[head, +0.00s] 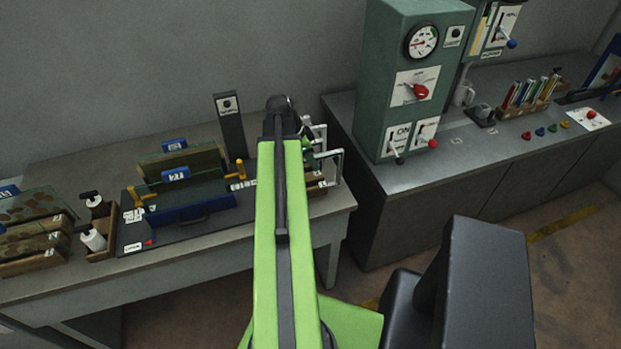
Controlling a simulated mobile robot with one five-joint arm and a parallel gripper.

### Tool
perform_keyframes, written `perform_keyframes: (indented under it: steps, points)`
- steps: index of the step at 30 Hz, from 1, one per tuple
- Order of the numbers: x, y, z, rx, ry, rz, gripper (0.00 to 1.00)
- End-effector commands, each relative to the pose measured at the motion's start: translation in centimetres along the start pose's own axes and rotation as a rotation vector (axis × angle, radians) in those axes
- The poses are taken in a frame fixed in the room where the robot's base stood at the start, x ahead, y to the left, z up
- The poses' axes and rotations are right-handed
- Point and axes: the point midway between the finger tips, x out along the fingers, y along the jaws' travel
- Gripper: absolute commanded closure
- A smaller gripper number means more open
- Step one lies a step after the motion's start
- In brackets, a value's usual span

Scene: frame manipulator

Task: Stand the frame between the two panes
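Two upright dark green panels with blue tags, seemingly the panes, stand one behind the other on the left bench: the rear one (203,159) and the front one (203,181). I cannot tell for sure which piece is the frame. Pale metal brackets (336,155) and a green part show at the bench's right end, just right of my arm's far end. My gripper (308,150) is there too, mostly hidden behind my green arm. I cannot see its fingertips clearly, nor whether it holds anything.
A blue handled piece (192,211) and yellow clamps (240,171) sit on a dark plate before the panels. Bottles (93,238) and patterned boards (30,238) are at the left. A dark post (230,130) stands behind. A tall green gauge cabinet (400,85) rises at right.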

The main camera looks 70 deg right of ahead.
Motion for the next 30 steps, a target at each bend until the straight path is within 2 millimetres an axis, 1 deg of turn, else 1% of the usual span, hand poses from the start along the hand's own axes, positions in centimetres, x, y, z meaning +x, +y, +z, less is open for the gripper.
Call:
perform_keyframes:
  steps: [8,16,17,24,26,30]
  points:
    - [0.43,0.0,0.21,0.0,0.0,0.0,0.6]
    - [0.41,-0.01,0.22,0.0,0.0,0.0,0.6]
    - [0.41,-0.01,0.22,0.0,0.0,0.0,0.61]
    - [0.41,-0.01,0.22,0.0,0.0,0.0,0.93]
    - [0.41,-0.01,0.23,0.0,0.0,0.0,1.0]
    - [0.41,-0.01,0.23,0.0,0.0,0.0,1.0]
